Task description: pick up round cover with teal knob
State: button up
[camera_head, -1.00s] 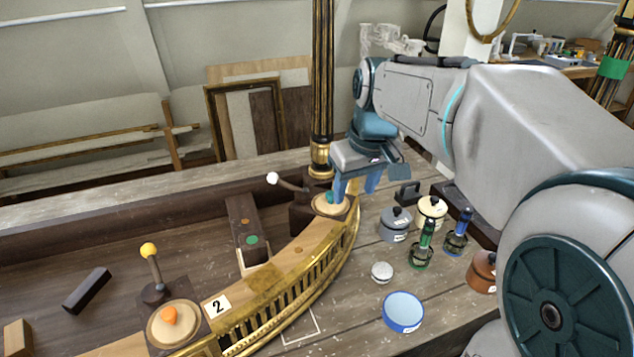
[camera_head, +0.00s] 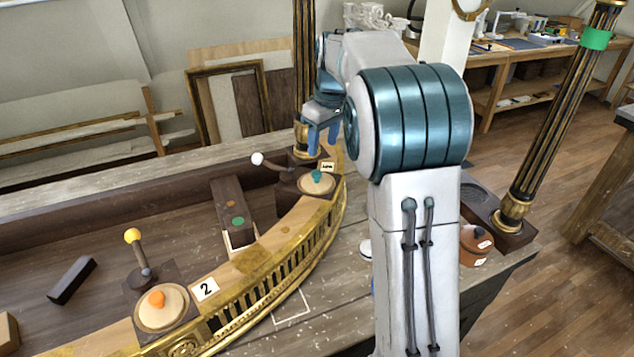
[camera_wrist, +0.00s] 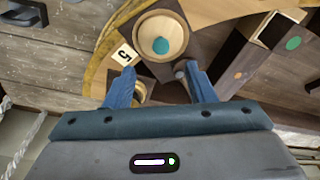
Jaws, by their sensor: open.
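The round wooden cover (camera_head: 311,187) with its teal knob (camera_head: 316,176) lies flat on the far end of the curved gilt console. It also shows in the wrist view (camera_wrist: 150,25), with the knob (camera_wrist: 161,45) just beyond the fingertips. My gripper (camera_head: 322,144) is open, its blue fingers hanging beyond and above the cover in the head view. In the wrist view my gripper (camera_wrist: 159,69) has nothing held between its fingers, and the whole knob shows. The fingers are apart from the cover.
A white-balled lever (camera_head: 258,159) stands left of the cover. A gilt black column (camera_head: 304,70) rises behind it. Another round cover with an orange knob (camera_head: 157,298) lies near the front. A brown pot (camera_head: 472,246) stands right of my arm, which hides much of the tabletop.

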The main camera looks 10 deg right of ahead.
aim_at(317, 172)
jog(key=f, duration=0.3)
jog(key=w+f+p, duration=0.1)
jog(key=f, duration=0.2)
jog(key=a+f+p, duration=0.1)
jog(key=f, duration=0.2)
jog(key=shift+w, duration=0.2)
jog(key=shift+c, duration=0.3)
jog(key=c, duration=1)
